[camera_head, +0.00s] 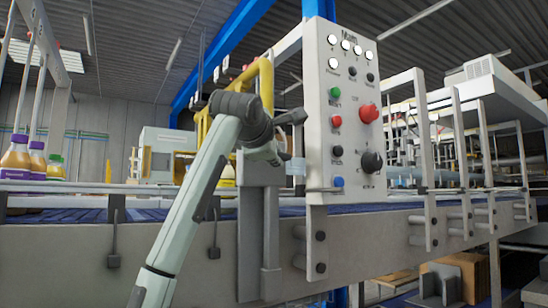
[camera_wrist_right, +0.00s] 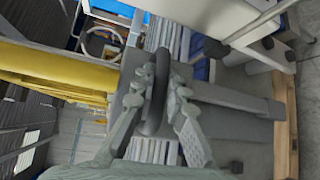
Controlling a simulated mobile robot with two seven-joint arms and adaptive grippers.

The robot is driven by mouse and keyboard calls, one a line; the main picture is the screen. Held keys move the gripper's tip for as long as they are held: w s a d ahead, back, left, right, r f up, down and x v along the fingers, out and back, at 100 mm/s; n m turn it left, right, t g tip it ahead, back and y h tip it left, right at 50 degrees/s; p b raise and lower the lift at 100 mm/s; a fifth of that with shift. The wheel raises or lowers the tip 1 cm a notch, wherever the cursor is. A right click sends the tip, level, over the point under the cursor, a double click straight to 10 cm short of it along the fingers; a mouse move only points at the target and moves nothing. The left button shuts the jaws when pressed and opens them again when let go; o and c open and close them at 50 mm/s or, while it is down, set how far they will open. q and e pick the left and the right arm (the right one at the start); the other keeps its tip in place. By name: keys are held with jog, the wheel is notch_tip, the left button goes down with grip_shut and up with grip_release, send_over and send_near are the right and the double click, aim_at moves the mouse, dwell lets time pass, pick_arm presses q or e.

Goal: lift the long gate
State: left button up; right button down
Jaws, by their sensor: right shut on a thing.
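A grey upright plate (camera_head: 258,200), which looks like the long gate, stands at the front side of the conveyor, left of the control panel. In the right wrist view a grey plate with a long bar (camera_wrist_right: 235,98) runs off to the right below the fingers. My right gripper (camera_head: 284,145) is at the top of the plate, partly hidden by its own wrist. In the wrist view my right gripper (camera_wrist_right: 160,88) is shut on a dark loop-shaped handle (camera_wrist_right: 150,120), with a finger on either side. The handle's join to the plate is hidden. My left gripper is not in view.
The control panel (camera_head: 341,110) with buttons and knobs stands close to the right of my gripper. A yellow bent rail (camera_head: 265,75) rises behind it. Bottles (camera_head: 16,157) stand on the blue conveyor (camera_head: 75,215) at left. Metal posts (camera_head: 425,150) line the right.

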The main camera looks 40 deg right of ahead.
jog(key=shift+r, duration=0.45)
jog(key=c, duration=1.6)
grip_release()
jog(key=shift+o, duration=0.3)
jog(key=shift+f, duration=0.1)
jog(key=v, duration=1.2)
jog(key=shift+f, duration=0.15)
